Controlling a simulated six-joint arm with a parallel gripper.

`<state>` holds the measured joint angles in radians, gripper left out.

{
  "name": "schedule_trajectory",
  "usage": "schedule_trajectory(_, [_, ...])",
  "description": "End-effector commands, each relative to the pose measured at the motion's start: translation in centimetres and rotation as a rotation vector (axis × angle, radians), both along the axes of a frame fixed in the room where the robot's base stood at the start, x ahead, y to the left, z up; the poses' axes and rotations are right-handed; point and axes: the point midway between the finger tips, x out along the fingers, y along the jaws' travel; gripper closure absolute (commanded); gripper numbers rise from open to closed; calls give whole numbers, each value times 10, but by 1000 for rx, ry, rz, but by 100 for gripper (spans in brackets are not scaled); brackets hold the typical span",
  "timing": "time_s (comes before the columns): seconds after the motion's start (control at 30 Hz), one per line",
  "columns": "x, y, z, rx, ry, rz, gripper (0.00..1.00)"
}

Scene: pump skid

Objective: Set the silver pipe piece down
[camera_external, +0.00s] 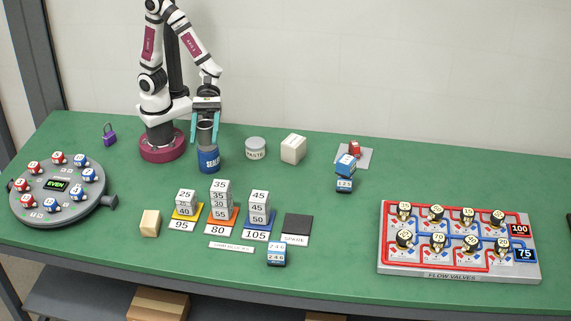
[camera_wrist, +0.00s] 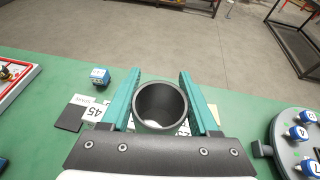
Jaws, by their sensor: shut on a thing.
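The silver pipe piece (camera_external: 207,134) is a grey, hollow cylinder, held upright between the teal fingers of my gripper (camera_external: 206,128). In the wrist view my gripper (camera_wrist: 160,100) has a finger on each side of the pipe piece (camera_wrist: 160,124), and I look down into its open round mouth. In the external view the pipe's lower end is right above or at the top of a blue labelled can (camera_external: 208,160) on the green table. I cannot tell whether the pipe touches the can or stands in front of it.
A paste tin (camera_external: 255,148) and a cream block (camera_external: 293,148) stand right of the can. Stacked number blocks (camera_external: 220,200) stand in front. A round turntable (camera_external: 58,190) is at left, a valve board (camera_external: 460,243) at right. The green table (camera_external: 335,225) is clear before the board.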

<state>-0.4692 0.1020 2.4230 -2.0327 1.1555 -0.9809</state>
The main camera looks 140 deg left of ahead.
Motion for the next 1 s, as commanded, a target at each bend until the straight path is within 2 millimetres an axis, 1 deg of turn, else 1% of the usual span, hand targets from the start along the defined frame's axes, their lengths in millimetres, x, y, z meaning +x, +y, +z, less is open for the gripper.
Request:
schedule_trajectory(0.03, [4,1,16,5,-8,29,100])
schedule_trajectory(0.2, [19,9,62,3,-8,148,100])
schedule_trajectory(0.3, [30,17,86,2,-7,215,100])
schedule_trajectory(0.37, [42,25,92,0,-1,248,100])
schedule_trajectory(0.4, [51,32,88,-1,4,259,100])
schedule_trajectory(0.47, [62,41,78,-3,8,263,100])
schedule_trajectory(0.57, [77,54,57,-3,9,257,100])
schedule_trajectory(0.67, [91,69,31,-4,11,254,100])
schedule_trajectory(0.77, [104,87,-1,-4,11,256,100])
schedule_trajectory(0.87, [115,109,-40,-4,11,266,100])
schedule_trajectory(0.9, [119,118,-57,-3,10,274,100])
schedule_trajectory(1.0, [123,139,-96,-2,9,294,100])
